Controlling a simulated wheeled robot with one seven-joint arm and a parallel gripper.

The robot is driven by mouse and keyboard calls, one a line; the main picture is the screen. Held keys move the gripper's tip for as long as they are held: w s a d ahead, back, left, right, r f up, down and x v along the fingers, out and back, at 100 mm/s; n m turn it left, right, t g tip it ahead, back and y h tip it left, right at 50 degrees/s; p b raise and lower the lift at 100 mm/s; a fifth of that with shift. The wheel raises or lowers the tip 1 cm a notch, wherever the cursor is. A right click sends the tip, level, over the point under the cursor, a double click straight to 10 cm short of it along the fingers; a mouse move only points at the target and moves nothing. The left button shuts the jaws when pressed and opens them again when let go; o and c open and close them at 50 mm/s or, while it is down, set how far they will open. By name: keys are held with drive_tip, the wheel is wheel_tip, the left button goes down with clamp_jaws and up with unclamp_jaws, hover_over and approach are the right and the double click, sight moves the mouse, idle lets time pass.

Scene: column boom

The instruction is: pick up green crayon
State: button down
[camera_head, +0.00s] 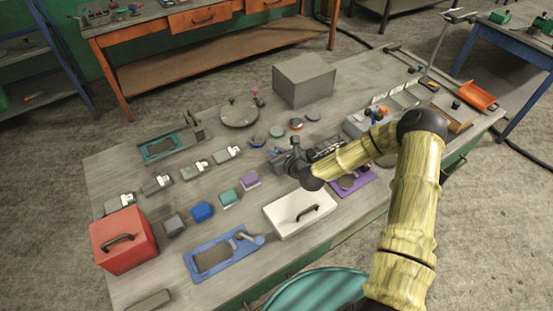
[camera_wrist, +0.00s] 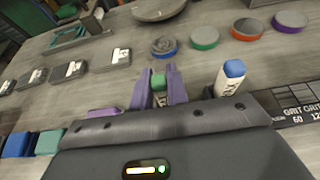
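In the wrist view, the green crayon (camera_wrist: 158,81) stands between the two purple-grey fingers of my gripper (camera_wrist: 159,88). Its green end shows near the fingertips, with a paler band below it. The fingers flank it closely on both sides with no clear gap, so my gripper looks shut on it. Its lower end is hidden. In the head view, my gripper (camera_head: 279,157) is low over the middle of the workbench (camera_head: 330,235), and I cannot make out the green crayon there.
A blue-tipped crayon (camera_wrist: 233,70) stands close to the right of my fingers. Coloured discs (camera_wrist: 205,38) and grey blocks (camera_wrist: 69,73) lie beyond. In the head view, a white box (camera_head: 299,212) is in front of my gripper and a grey box (camera_head: 304,81) behind.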

idle(0.3)
wheel_tip(320, 180, up, 7)
drive_tip(key=shift+r+b, duration=0.1)
drive_tip(key=shift+b, duration=0.75)
drive_tip(key=s+d+p, duration=0.8)
drive_tip(key=s+d, duration=0.2)
drive_tip(key=s, duration=0.5)
drive_tip(key=w+d+r+m+t+h, duration=0.1)
drive_tip(key=w+d+r+m+h, duration=0.2)
drive_tip(key=w+d+r, duration=0.2)
drive_tip(key=w+d, duration=0.2)
drive_tip(key=w, duration=0.2)
drive_tip(key=shift+d+r+t, duration=0.2)
drive_tip(key=shift+d+t, duration=0.1)
drive_tip(key=shift+d, duration=0.05)
